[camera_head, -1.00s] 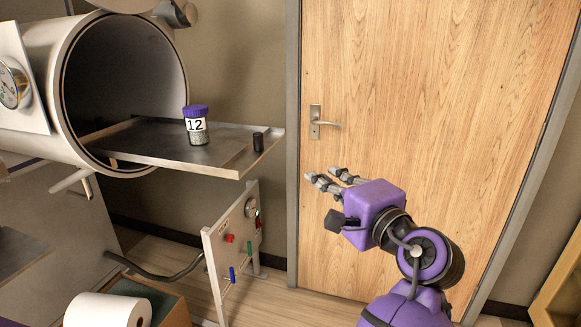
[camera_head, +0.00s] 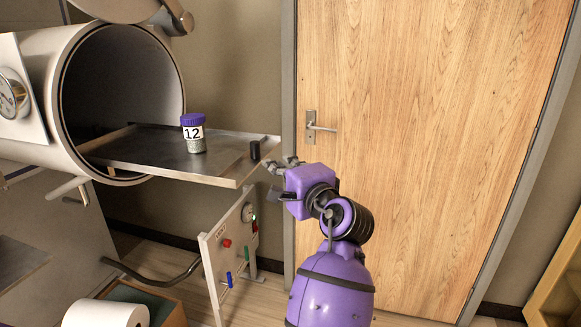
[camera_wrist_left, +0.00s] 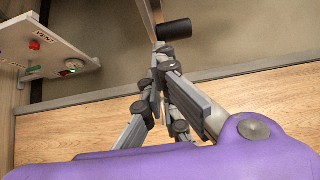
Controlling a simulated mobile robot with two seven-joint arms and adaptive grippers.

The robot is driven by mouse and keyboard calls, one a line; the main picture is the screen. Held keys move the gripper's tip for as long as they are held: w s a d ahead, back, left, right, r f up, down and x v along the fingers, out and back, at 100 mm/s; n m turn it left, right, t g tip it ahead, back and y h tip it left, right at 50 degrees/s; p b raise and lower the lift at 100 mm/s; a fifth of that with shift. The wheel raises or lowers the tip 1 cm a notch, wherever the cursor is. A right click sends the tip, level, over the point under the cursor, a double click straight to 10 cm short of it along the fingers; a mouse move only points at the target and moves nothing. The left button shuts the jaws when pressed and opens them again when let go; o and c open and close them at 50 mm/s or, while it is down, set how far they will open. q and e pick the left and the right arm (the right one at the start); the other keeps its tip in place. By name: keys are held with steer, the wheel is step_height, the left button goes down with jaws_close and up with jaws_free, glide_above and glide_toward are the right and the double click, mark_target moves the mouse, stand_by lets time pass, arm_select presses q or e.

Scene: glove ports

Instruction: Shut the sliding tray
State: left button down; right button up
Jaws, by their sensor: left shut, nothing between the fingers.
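The sliding tray (camera_head: 150,158) is a flat metal plate that sticks out of the round chamber opening (camera_head: 122,85) to the right. A small black knob (camera_head: 255,150) stands at its outer end, and it also shows in the left wrist view (camera_wrist_left: 174,29). A jar with a purple lid and the label 12 (camera_head: 193,134) stands upright on the tray. My left gripper (camera_head: 280,164) is shut and empty, just right of the tray's outer end. In the left wrist view its fingertips (camera_wrist_left: 161,56) lie close to the knob; I cannot tell whether they touch. My right gripper is not in view.
A control panel (camera_head: 230,250) with coloured buttons and levers stands below the tray. A white roll (camera_head: 105,314) sits at the lower left. The wooden door (camera_head: 420,130) is behind my arm. A round chamber door (camera_head: 120,8) hangs open above.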

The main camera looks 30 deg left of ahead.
mark_target(143, 146)
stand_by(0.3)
